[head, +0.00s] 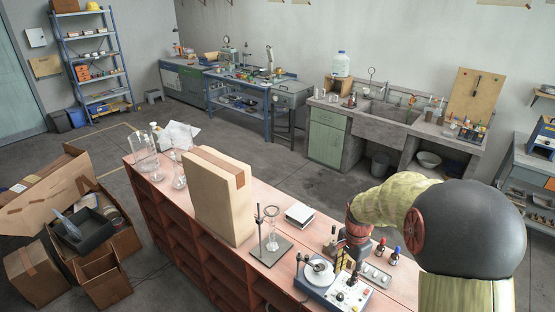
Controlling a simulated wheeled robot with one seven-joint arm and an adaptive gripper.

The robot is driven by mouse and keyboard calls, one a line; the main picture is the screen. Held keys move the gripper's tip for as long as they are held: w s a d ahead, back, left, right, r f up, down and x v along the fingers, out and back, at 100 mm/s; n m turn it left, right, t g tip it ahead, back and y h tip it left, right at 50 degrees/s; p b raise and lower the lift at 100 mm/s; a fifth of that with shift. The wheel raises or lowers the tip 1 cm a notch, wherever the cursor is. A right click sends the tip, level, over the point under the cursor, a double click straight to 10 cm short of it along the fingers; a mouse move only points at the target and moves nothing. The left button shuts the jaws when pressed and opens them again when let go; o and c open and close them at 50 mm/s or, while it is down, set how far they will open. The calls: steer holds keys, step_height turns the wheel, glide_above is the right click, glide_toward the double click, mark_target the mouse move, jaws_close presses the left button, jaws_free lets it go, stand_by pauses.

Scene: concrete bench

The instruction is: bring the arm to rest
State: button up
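My arm (405,200) enters from the right, with a large dark rounded joint and a mottled green-yellow link. It reaches left and down over the reddish bench (152,182). My gripper (346,264) points down over the front right of the bench, close above or beside a white and blue instrument (317,276). The fingers are small and dark and blend with the things behind them. I cannot tell whether they touch anything or hold anything.
A tall cardboard box (216,198), a stand with a glass cylinder (271,238), a white block (299,214) and small dropper bottles (394,258) stand on the bench. Glassware (145,152) is at its far left end. Open cartons (100,240) lie on the floor at left.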

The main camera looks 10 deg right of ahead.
steer(key=s+a+r+n+t+b, duration=0.2)
steer(key=s+a+r+n+b, duration=0.3)
steer(key=s, duration=0.5)
steer(key=s+a+r+n+t+b, duration=0.3)
steer(key=s+a+r+n+b, duration=0.3)
steer(key=s+a+n, duration=0.3)
steer(key=shift+s+r+n+t, duration=0.3)
steer(key=shift+s+r, duration=0.2)
steer(key=shift+r, duration=0.2)
steer(key=shift+a+f, duration=0.1)
